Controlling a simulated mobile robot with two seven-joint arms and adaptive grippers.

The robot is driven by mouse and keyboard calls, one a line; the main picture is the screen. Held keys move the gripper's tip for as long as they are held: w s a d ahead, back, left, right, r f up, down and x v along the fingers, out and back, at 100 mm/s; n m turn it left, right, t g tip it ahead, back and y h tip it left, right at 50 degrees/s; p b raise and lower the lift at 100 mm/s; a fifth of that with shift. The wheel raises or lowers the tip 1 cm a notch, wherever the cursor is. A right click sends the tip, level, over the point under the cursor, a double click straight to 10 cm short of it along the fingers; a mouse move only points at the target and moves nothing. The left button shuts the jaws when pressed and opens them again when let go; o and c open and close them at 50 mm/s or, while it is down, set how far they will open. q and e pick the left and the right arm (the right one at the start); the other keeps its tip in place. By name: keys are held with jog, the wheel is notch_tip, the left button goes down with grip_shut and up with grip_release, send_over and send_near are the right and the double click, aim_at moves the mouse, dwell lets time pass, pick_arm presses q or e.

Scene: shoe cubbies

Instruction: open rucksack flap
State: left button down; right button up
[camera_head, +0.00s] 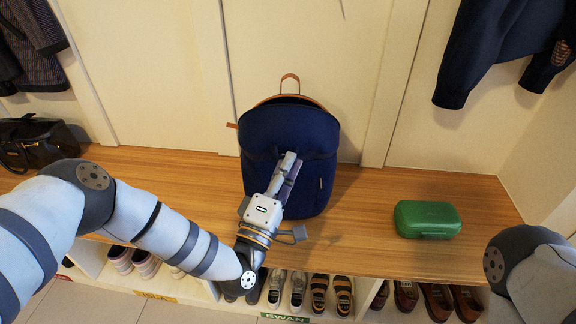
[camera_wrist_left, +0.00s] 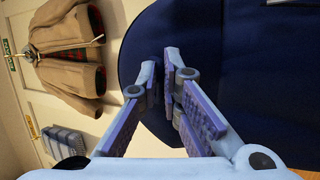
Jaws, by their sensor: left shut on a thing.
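The navy rucksack (camera_head: 313,190) stands upright on the wooden bench, with a brown loop handle and brown trim at its top. Its flap (camera_head: 290,130) covers the upper front; I cannot tell how far it is lifted. My left gripper (camera_head: 289,163) is in front of the rucksack, its fingers pointing up at the flap's lower part. In the left wrist view the fingertips (camera_wrist_left: 168,85) are close together against the dark blue fabric (camera_wrist_left: 240,60), shut on the flap; the pinched part is mostly hidden. My right gripper is out of view; only part of that arm shows at lower right.
A green case (camera_head: 427,219) lies on the bench (camera_head: 365,215) to the right. A black bag (camera_head: 38,145) stands at the left end. Shoes (camera_head: 297,290) fill cubbies below. Jackets (camera_head: 500,45) hang at both sides. Bench space is free between rucksack and case.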

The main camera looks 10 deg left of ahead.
pick_arm(q)
jog(key=shift+s+f, duration=0.1)
jog(key=shift+f, duration=0.05)
dwell(0.3)
jog(key=c, duration=1.8)
grip_release()
jog(key=v, duration=1.2)
jog(key=shift+a+f, duration=0.1)
jog(key=shift+c, duration=0.4)
